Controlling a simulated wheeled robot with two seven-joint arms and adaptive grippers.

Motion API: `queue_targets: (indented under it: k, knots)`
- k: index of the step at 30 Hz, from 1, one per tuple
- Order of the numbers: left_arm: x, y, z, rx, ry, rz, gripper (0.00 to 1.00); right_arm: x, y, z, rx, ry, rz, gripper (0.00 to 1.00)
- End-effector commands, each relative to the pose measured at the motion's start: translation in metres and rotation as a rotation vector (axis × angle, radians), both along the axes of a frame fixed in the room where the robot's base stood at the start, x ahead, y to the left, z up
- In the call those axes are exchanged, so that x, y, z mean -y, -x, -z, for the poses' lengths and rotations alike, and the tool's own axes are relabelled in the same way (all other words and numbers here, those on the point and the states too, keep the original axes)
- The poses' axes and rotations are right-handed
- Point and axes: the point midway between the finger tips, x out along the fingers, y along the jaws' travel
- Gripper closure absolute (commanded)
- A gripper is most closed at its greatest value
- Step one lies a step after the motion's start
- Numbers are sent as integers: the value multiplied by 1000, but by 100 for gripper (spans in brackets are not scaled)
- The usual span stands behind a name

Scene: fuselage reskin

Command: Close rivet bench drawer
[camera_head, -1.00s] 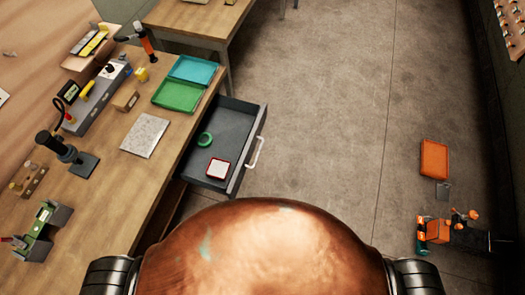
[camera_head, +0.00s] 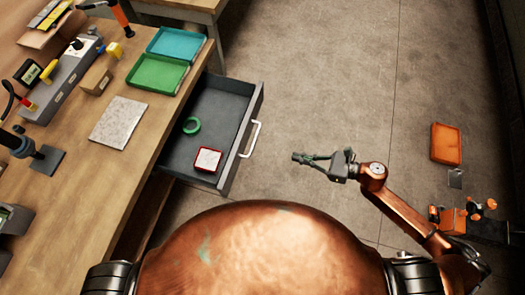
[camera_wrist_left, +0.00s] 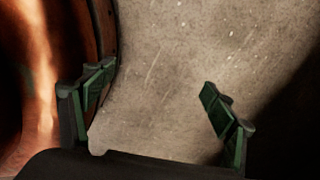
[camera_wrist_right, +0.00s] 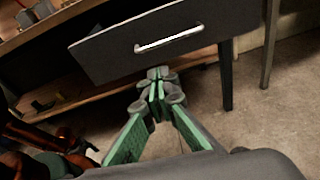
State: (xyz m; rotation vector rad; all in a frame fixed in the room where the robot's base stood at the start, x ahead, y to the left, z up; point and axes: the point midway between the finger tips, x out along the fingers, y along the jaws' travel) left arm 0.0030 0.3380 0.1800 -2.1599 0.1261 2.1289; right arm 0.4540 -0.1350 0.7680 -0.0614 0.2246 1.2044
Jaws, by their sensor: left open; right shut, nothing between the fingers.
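The grey rivet bench drawer (camera_head: 213,125) is pulled out from the right side of the wooden bench in the head view. Its white handle (camera_head: 250,139) is on the front panel. In the right wrist view the drawer front (camera_wrist_right: 110,50) and handle (camera_wrist_right: 169,40) are ahead of the fingers. My right gripper (camera_head: 296,158) is shut and empty, to the right of the handle and apart from it; it also shows in the right wrist view (camera_wrist_right: 155,76). My left gripper (camera_wrist_left: 155,85) is open over bare floor in the left wrist view and is out of the head view.
A green tape ring (camera_head: 191,126) and a red-rimmed white box (camera_head: 207,159) lie in the drawer. Green (camera_head: 157,75) and teal (camera_head: 175,44) trays sit on the bench top (camera_head: 80,180). An orange bin (camera_head: 446,144) stands on the floor at right. Floor beyond the handle is clear.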

Motion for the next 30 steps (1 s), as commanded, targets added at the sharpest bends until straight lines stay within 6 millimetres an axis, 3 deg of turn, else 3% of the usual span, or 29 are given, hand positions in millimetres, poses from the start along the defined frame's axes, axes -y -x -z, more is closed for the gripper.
queue_targets:
  k: [4,12,21,30]
  knots:
    - [-1,10,4,-14,-1,-1,21,-14,13,-6,71,23,-71,100]
    - [-2,35,5,-45,-4,-7,21,-55,-1,1,72,20,-69,100]
    - [-3,29,9,-40,-4,-5,21,-110,-20,14,71,21,-66,100]
    - [-2,23,12,-31,-3,-4,21,-138,-28,20,68,21,-65,100]
